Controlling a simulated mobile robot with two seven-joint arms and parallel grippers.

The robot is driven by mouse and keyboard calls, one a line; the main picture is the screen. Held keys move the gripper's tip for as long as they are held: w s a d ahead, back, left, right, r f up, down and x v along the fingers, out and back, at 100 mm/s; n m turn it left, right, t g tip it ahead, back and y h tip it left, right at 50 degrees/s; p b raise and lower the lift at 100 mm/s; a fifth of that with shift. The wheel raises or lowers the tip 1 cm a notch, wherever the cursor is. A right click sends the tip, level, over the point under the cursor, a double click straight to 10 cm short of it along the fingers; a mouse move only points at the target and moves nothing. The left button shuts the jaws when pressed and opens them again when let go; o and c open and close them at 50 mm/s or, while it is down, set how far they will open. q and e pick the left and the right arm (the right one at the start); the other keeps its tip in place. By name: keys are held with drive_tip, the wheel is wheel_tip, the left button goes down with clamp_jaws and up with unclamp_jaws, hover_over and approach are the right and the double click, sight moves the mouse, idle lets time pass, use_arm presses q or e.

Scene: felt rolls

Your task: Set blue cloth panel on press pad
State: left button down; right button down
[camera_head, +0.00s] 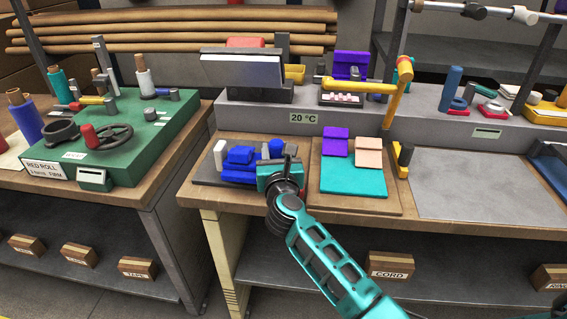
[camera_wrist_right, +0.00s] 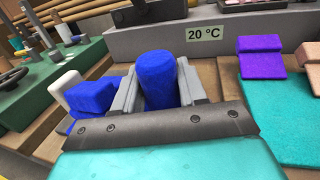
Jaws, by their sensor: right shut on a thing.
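My right gripper (camera_head: 278,158) is shut on a blue cloth panel (camera_wrist_right: 157,75), which stands up between the two grey fingers in the right wrist view. In the head view the held panel (camera_head: 276,147) is partly hidden by the gripper. The gripper is over the right side of a dark mat (camera_head: 208,180). Several other blue cloth pieces (camera_head: 240,156) lie on that mat, left of the gripper. A press with a tilted pale plate (camera_head: 242,70) stands behind, on the grey ledge; I cannot make out its pad. My left gripper is out of view.
Right of the gripper, a wooden board (camera_head: 400,203) holds a teal sheet (camera_head: 352,182) with purple (camera_head: 336,142) and peach (camera_head: 368,157) folded cloths. A yellow lamp-like arm (camera_head: 396,100) rises behind it. A bare grey mat (camera_head: 480,182) lies farther right.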

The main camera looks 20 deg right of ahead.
drive_tip(key=w+b, duration=0.1)
drive_tip(key=w, duration=0.1)
drive_tip(key=w+b, duration=0.1)
drive_tip(key=w, duration=0.2)
drive_tip(key=w+b, duration=0.1)
drive_tip(key=w, duration=0.1)
drive_tip(key=shift+w+a+f, duration=0.1)
drive_tip(key=shift+w+a, duration=0.05)
drive_tip(key=shift+a, duration=0.2)
drive_tip(key=shift+w+a+b, duration=0.1)
drive_tip(key=shift+w+b, duration=0.6)
drive_tip(key=shift+s+f, duration=0.1)
drive_tip(key=shift+f, duration=0.4)
drive_tip(key=shift+f+b, duration=0.5)
drive_tip(key=shift+b, duration=0.25)
drive_tip(key=c, duration=0.8)
unclamp_jaws()
drive_tip(key=shift+o, duration=1.3)
drive_tip(key=shift+f, duration=0.1)
